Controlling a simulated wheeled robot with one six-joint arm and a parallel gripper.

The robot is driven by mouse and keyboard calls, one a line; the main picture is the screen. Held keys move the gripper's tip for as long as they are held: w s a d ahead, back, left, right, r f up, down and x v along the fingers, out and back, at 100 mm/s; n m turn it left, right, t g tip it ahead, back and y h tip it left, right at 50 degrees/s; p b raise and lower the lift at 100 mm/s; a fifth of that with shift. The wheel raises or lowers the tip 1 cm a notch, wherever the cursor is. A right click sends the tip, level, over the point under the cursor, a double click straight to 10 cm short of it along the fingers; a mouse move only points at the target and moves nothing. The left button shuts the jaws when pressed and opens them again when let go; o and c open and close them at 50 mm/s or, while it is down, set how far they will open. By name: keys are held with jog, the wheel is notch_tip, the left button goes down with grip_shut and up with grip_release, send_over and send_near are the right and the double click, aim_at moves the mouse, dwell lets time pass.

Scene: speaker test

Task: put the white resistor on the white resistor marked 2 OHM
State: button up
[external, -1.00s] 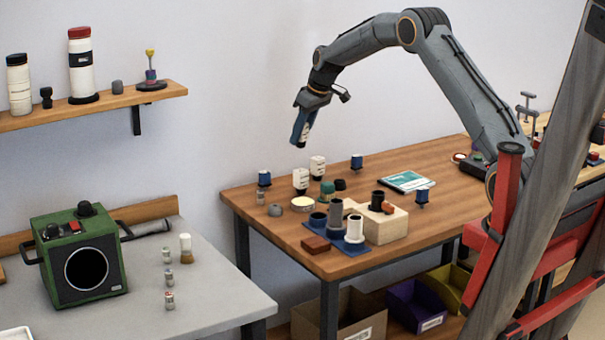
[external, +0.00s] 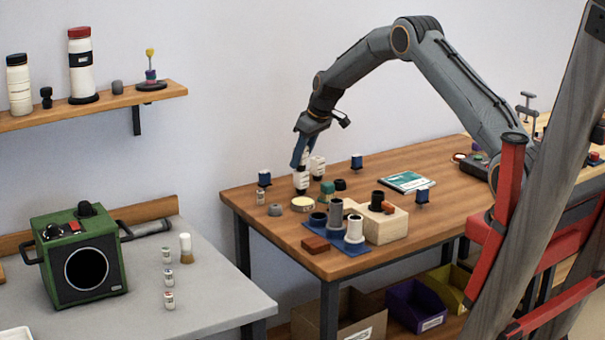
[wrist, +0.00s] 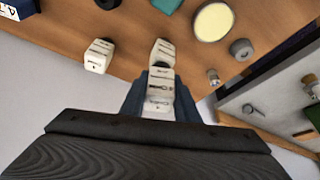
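My gripper (external: 300,152) points down over the table, its blue fingers shut on a white resistor (wrist: 160,88) with dark markings. The held resistor is directly above or just touching the front-left white resistor (external: 301,181); I cannot tell whether there is a gap. In the wrist view that lower resistor (wrist: 163,53) shows just beyond the held one. A second standing white resistor (external: 318,167) is close by to the right in the external view, and at the left in the wrist view (wrist: 98,56). The 2 OHM marking is too small to read on any of them.
A cream-topped round tin (external: 303,204), a grey knob (external: 275,210) and a green-topped part (external: 327,187) stand close in front. A blue spool (external: 264,179) is at the left. A blue mat (external: 329,240) with cylinders and a wooden block (external: 394,228) lie further forward.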

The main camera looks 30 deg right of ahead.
jog(key=o, duration=0.4)
jog(key=shift+r, duration=0.3)
jog(key=b+v, duration=0.3)
jog(key=v, duration=0.9)
jog(key=s+f+m+g, duration=0.1)
jog(key=s+f, duration=0.2)
jog(key=s, duration=1.2)
jog(key=s+f+m+g+h, duration=0.1)
jog(key=s+f+m, duration=0.1)
jog(key=s, duration=1.3)
jog(key=s+a+f+m+g, duration=0.1)
jog(key=s+f, duration=0.3)
jog(key=s, duration=1.1)
jog(key=shift+s+f+m+h, duration=0.25)
jog(key=shift+f+m+h, duration=0.05)
jog(key=shift+f, duration=0.05)
